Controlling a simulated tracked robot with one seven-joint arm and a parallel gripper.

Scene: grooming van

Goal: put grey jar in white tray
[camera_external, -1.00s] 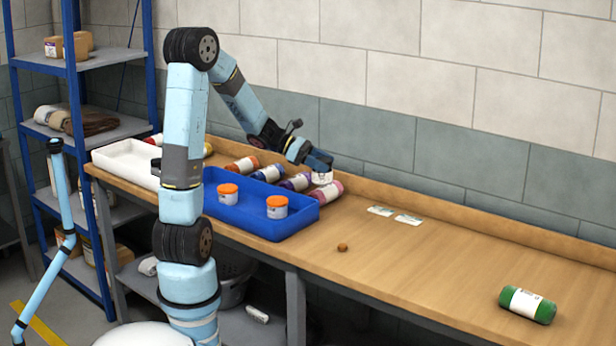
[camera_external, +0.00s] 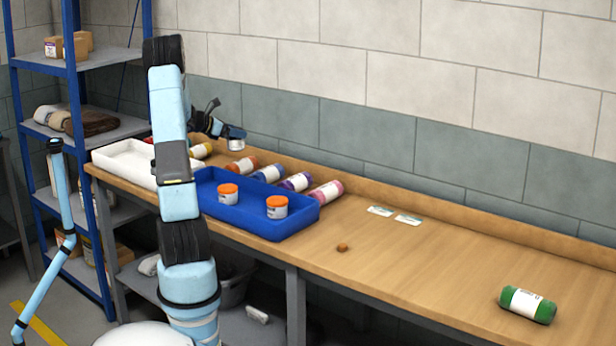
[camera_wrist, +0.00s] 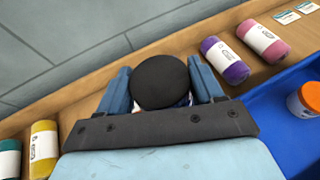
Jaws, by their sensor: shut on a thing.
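The grey jar (camera_wrist: 160,80), its dark grey lid facing the camera in the wrist view, sits between the fingers of my gripper (camera_wrist: 163,85). My gripper is shut on it. The white tray (camera_external: 110,162) lies at the left end of the bench, left of the gripper and partly hidden by my arm.
A blue tray (camera_external: 262,224) holds two orange-lidded jars (camera_external: 277,206).

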